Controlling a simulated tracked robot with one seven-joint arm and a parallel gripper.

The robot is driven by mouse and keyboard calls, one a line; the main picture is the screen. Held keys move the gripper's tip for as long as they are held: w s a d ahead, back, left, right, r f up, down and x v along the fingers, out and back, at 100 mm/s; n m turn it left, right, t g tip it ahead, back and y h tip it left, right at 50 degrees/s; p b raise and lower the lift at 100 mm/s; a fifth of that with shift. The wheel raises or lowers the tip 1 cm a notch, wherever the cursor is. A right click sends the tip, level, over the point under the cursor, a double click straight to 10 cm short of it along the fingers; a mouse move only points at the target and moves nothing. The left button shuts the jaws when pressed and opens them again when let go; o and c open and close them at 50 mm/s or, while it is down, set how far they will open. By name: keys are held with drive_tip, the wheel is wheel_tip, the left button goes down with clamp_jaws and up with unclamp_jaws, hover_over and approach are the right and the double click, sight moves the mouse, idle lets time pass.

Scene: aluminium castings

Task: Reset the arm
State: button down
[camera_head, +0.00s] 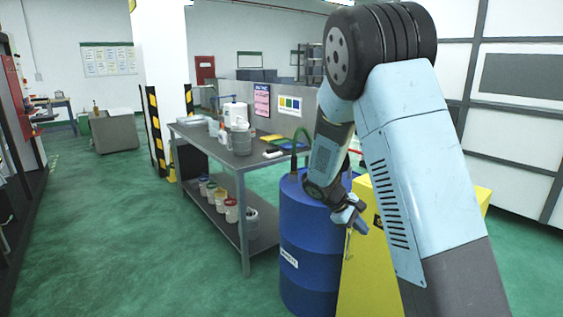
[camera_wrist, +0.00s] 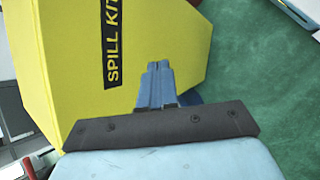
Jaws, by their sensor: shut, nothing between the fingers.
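My arm rises on the right of the head view and bends down to my gripper (camera_head: 348,228). The gripper hangs in front of a blue drum and a yellow spill kit box, pointing down. In the wrist view my gripper (camera_wrist: 157,68) has its two blue fingers together, with nothing held between them. The yellow box lettered "SPILL KIT" lies behind the fingers there. I cannot tell how far the fingertips are from the box.
The blue drum (camera_head: 308,235) stands left of the yellow spill kit box (camera_head: 362,262). A grey workbench (camera_head: 208,146) with containers on top and several paint cans below stands further left. A striped pillar (camera_head: 155,125) stands behind it. Green floor (camera_head: 140,240) is clear at left.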

drive_tip(key=s+d+r+m+t+y, duration=0.15)
drive_tip(key=s+r+m+y, duration=0.35)
drive_tip(key=s+r, duration=0.95)
drive_tip(key=s+a+r+m+t+y, duration=0.1)
drive_tip(key=s+r+m+t, duration=0.1)
drive_tip(key=s+r, duration=0.2)
drive_tip(key=s+a+r+m+t+y, duration=0.1)
drive_tip(key=s+r, duration=0.3)
drive_tip(key=s, duration=0.7)
drive_tip(key=shift+s+a+m+t+y, duration=0.2)
drive_tip(key=shift+s+m+t+y, duration=0.1)
drive_tip(key=shift+m+t+y, duration=0.25)
drive_tip(key=shift+r, duration=0.1)
